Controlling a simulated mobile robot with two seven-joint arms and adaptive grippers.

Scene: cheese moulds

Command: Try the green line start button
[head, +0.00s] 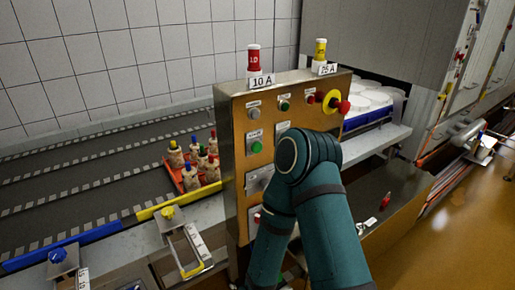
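A brass-coloured control panel (233,165) stands in the middle of the head view. It carries a round green button (284,106) in its upper row and another green button (256,147) lower on the left. The labels are too small to read, so I cannot tell which is the line start button. My teal arm bends in front of the panel's lower right part and hides some of its controls. Neither of my grippers shows.
A yellow-ringed red knob (341,107) juts from the panel's right side. A red fuse (253,59) and a yellow-topped fuse (320,50) stand on top. Left, a red tray (174,175) holds several colour-topped pieces. White moulds (372,94) sit behind right.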

